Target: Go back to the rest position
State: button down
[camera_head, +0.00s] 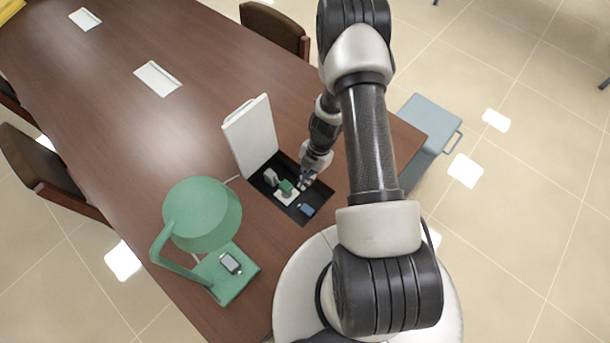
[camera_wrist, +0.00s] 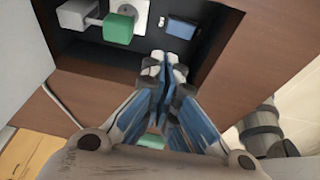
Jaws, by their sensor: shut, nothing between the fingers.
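My gripper (camera_head: 306,178) is at the end of my arm, low over the open table box (camera_head: 323,190) set into the brown table. In the wrist view my gripper (camera_wrist: 168,62) has its fingertips together with nothing between them. Beyond the fingertips are a green block-shaped plug (camera_wrist: 119,27), a grey plug (camera_wrist: 76,13) and a blue block (camera_wrist: 181,28) in the dark recess. In the head view the green plug (camera_head: 286,187) is just left of my gripper, and the blue block (camera_head: 307,209) is below it. I cannot tell whether the fingertips touch anything.
The box's white lid (camera_head: 250,135) stands raised behind the recess. A green lamp (camera_head: 202,214) with a small device (camera_head: 231,263) on its base stands at the left. A grey cabinet (camera_head: 424,125) is beside the table's right end. Chairs (camera_head: 272,27) line the table, which is mostly clear farther back.

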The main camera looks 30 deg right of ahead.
jog(key=w+d+r+m+t+h+b, duration=0.1)
jog(key=w+d+r+m+t+h, duration=0.2)
jog(key=w+r, duration=0.55)
jog(key=w+d+r+m+t+h+b, duration=0.1)
jog(key=w+d+r+m+t+h, duration=0.3)
jog(key=r, duration=0.8)
notch_tip(320, 180, up, 9)
jog(key=m+b, duration=0.1)
jog(key=m, duration=0.2)
jog(key=s+a+r+m+h+b, duration=0.15)
jog(key=s+a+r+m, duration=0.25)
jog(key=s+r+m, duration=0.55)
jog(key=s+a+m+g+y+b, duration=0.1)
jog(key=s+a+y, duration=0.1)
jog(key=s+a, duration=0.4)
jog(key=s+a+m+y+b, duration=0.1)
jog(key=s+a+y, duration=0.2)
jog(key=s+a, duration=0.4)
jog(key=s, duration=0.6)
jog(key=shift+f+g+b, duration=0.3)
jog(key=shift+f+g, duration=0.05)
jog(key=shift+g, duration=0.05)
jog(key=shift+w, duration=0.1)
